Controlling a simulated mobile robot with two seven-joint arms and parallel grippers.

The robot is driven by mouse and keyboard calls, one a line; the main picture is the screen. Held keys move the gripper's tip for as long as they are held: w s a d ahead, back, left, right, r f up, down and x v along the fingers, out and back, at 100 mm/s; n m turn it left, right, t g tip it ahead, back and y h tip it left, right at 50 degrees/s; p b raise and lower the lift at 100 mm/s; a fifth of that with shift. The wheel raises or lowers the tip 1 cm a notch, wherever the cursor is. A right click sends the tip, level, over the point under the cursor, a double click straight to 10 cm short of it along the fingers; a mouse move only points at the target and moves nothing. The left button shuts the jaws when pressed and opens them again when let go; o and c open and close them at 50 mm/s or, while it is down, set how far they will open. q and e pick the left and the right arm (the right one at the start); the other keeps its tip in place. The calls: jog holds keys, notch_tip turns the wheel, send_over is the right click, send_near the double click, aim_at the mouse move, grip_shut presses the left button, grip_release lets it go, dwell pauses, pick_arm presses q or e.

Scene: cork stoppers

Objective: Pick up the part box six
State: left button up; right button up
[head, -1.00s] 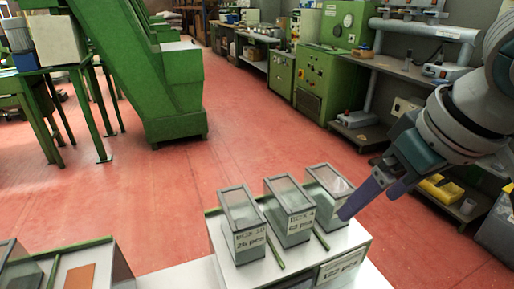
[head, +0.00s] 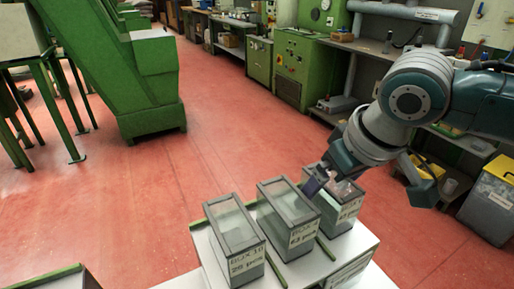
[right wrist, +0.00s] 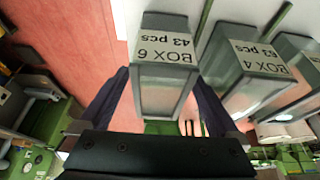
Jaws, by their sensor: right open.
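Box six is a grey-framed clear box (head: 339,219) at the right end of a row of three on a white stand (head: 215,262). In the right wrist view box six (right wrist: 165,72) appears upside down, with its label reading "BOX 6, 43 pcs". My right gripper (head: 324,183) is at the top of box six in the head view. Its open fingers (right wrist: 161,80) lie on either side of the box in the right wrist view; I cannot tell whether they touch it. The arm partly hides the box's top. My left gripper is not in view.
Box 4 (head: 288,220), labelled 63 pcs, stands close beside box six, and box 10 (head: 236,240) stands left of it. Thin green strips (head: 327,249) divide the stand. A workbench (head: 385,55) stands behind.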

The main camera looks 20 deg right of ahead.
jog(key=shift+w+f, duration=0.25)
jog(key=shift+f, duration=0.4)
grip_shut()
dwell(0.4)
